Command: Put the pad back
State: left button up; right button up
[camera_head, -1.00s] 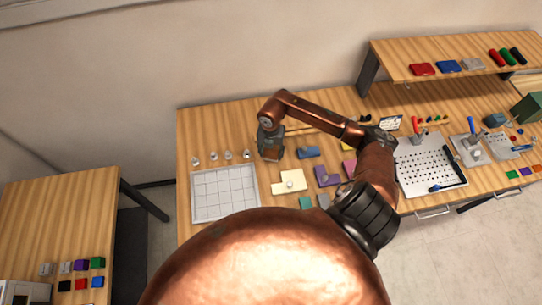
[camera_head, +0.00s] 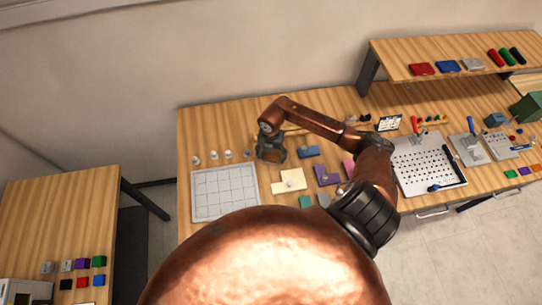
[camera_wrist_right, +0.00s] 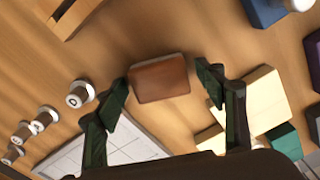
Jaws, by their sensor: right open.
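A brown rectangular pad (camera_wrist_right: 159,79) with a pale edge shows in the right wrist view, between the two fingers of my right gripper (camera_wrist_right: 166,82). The left finger is close to the pad's left end; a gap shows at the right finger. I cannot tell whether the fingers touch it. The gripper is open. The pad is not clearly visible there. My left gripper is not in view.
Several small round-topped stamps (camera_head: 228,155) stand left of the gripper. Cream (camera_head: 290,178), blue (camera_head: 308,152) and purple (camera_head: 326,175) blocks lie to its right. A perforated plate (camera_head: 425,165) lies farther right. A shelf (camera_head: 400,65) stands at the back right.

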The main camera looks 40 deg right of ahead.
aim_at(271, 156)
jog(key=shift+r, duration=0.2)
notch_tip(271, 156, up, 12)
jog(key=b, duration=0.1)
jog(key=shift+b, duration=0.3)
jog(key=shift+f, duration=0.1)
